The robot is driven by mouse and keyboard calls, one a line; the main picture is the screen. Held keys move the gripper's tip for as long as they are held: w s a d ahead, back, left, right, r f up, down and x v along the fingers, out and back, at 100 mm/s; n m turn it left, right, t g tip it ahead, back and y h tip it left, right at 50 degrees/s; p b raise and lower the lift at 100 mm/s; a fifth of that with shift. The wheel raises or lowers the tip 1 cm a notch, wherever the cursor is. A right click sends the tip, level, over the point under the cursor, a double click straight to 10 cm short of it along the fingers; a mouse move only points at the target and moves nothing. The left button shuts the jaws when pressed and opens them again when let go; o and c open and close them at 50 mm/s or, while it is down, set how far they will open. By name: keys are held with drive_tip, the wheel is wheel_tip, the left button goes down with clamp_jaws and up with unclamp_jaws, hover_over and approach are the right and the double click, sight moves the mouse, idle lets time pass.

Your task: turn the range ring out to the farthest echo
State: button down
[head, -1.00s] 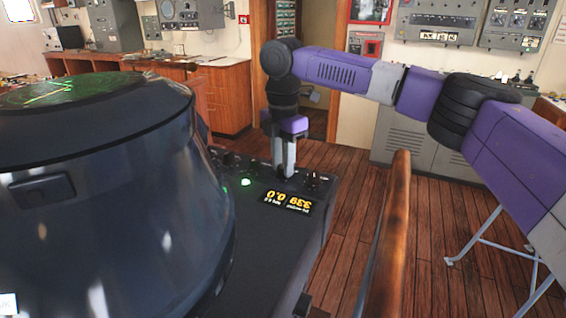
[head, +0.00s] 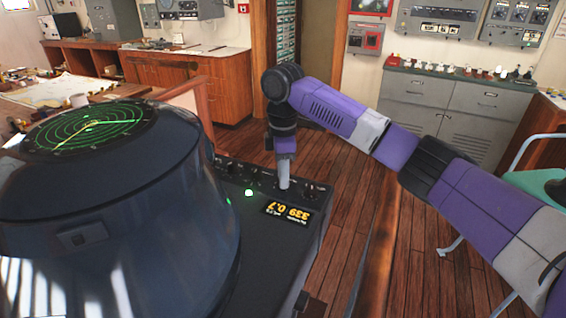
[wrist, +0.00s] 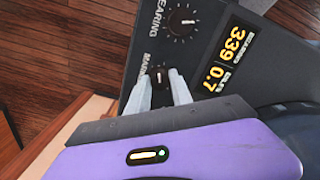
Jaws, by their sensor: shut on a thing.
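The radar console (head: 250,240) has a round green screen (head: 90,125) on its dark hood at the left of the head view. Rings and a bright line show on the screen; I cannot pick out the separate echoes. A lit readout (head: 288,212) shows 339 and 0.7, and it also shows in the wrist view (wrist: 232,60). My gripper (head: 283,184) points down at the console panel. In the wrist view its fingers (wrist: 164,82) are shut on the dark marker knob (wrist: 159,74), whose label begins "MARK" and is partly hidden.
A bearing knob (wrist: 183,20) sits beside the marker knob, clear of my fingers. A small lit button (head: 249,193) is on the panel. A wooden rail (head: 375,255) runs right of the console. Grey cabinets (head: 445,110) stand behind, with open plank floor between.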

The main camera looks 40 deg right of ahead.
drive_tip(key=m+p, duration=0.6)
drive_tip(key=p, duration=0.1)
drive_tip(key=shift+r+m, duration=0.25)
drive_tip(key=shift+m, duration=0.05)
drive_tip(key=m+p, duration=0.5)
drive_tip(key=shift+s+f, duration=0.1)
drive_tip(key=shift+f, duration=0.05)
drive_tip(key=m, duration=0.4)
drive_tip(key=shift+f+p, duration=0.15)
drive_tip(key=shift+p, duration=0.25)
drive_tip(key=m, duration=0.2)
drive_tip(key=shift+m, duration=0.3)
drive_tip(key=m, duration=0.3)
drive_tip(key=shift+m, duration=0.4)
drive_tip(key=m, duration=0.3)
drive_tip(key=shift+m, duration=0.3)
drive_tip(key=m, duration=0.4)
drive_tip(key=shift+m, duration=0.3)
drive_tip(key=m, duration=0.8)
drive_tip(key=shift+m, duration=2.1)
